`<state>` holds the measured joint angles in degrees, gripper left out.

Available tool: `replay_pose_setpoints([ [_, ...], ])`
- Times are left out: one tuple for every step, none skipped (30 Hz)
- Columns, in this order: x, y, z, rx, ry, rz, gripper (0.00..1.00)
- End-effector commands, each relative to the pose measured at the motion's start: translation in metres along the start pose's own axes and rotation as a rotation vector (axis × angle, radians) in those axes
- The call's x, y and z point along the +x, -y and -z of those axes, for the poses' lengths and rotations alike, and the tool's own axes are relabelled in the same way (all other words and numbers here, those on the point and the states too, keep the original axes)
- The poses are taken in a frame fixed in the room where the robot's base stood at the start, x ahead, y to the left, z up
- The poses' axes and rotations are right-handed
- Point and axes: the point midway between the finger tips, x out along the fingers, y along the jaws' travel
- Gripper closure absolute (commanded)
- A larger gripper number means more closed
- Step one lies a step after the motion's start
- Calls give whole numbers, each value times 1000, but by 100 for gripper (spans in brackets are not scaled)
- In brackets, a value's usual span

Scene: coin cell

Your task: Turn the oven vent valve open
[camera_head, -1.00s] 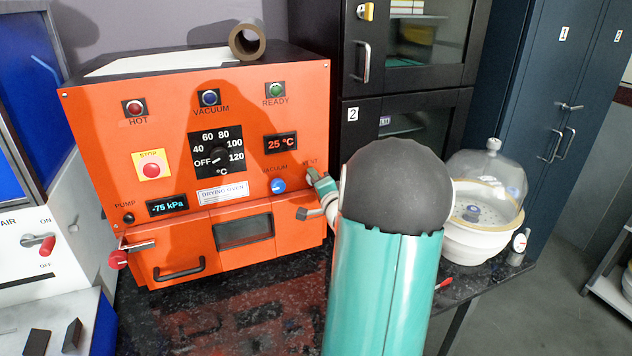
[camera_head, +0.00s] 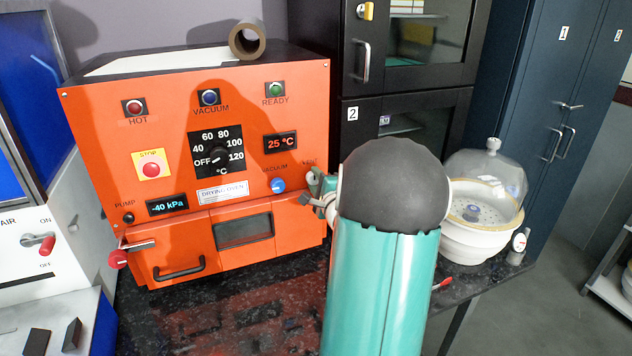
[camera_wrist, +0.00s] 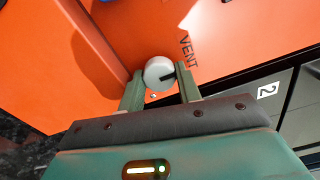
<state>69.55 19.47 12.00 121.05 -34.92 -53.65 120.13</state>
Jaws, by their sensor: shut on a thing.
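The drying oven (camera_head: 110,215) is a large orange box with a front panel. The vent valve (camera_wrist: 159,73) is a small round grey-white knob with a dark pointer mark, beside the word VENT in the wrist view. My gripper (camera_wrist: 160,85) is shut on the vent knob, with one green finger on each side of it. In the head view my gripper (camera_head: 318,187) is at the right edge of the oven panel, and my arm hides most of the knob. The pressure display (camera_head: 167,207) reads -40 kPa.
A blue vacuum knob (camera_head: 278,185) sits just left of the vent. The oven door handle (camera_head: 180,270) and a red-tipped latch (camera_head: 120,258) are lower left. A glass desiccator (camera_head: 485,200) stands right of my arm. A dark cabinet (camera_head: 405,110) is behind.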

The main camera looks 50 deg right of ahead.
Motion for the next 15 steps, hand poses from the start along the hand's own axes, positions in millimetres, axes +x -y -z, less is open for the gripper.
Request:
replay_pose_setpoints([
  [-1, -1, 0, 3, -1, -2, 89],
  [-1, -1, 0, 3, -1, -2, 89],
  [-1, -1, 0, 3, -1, -2, 89],
  [-1, -1, 0, 3, -1, -2, 89],
  [-1, -1, 0, 2, -1, -2, 89],
  [-1, -1, 0, 2, -1, -2, 89],
  [-1, -1, 0, 2, -1, -2, 89],
  [-1, -1, 0, 2, -1, -2, 89],
  [-1, -1, 0, 2, -1, -2, 62],
  [-1, -1, 0, 2, -1, -2, 56],
  [-1, -1, 0, 2, -1, -2, 50],
  [-1, -1, 0, 2, -1, -2, 44],
  [-1, -1, 0, 2, -1, -2, 44],
  [-1, -1, 0, 1, -1, -2, 44],
  [0, -1, 0, 1, -1, -2, 44],
])
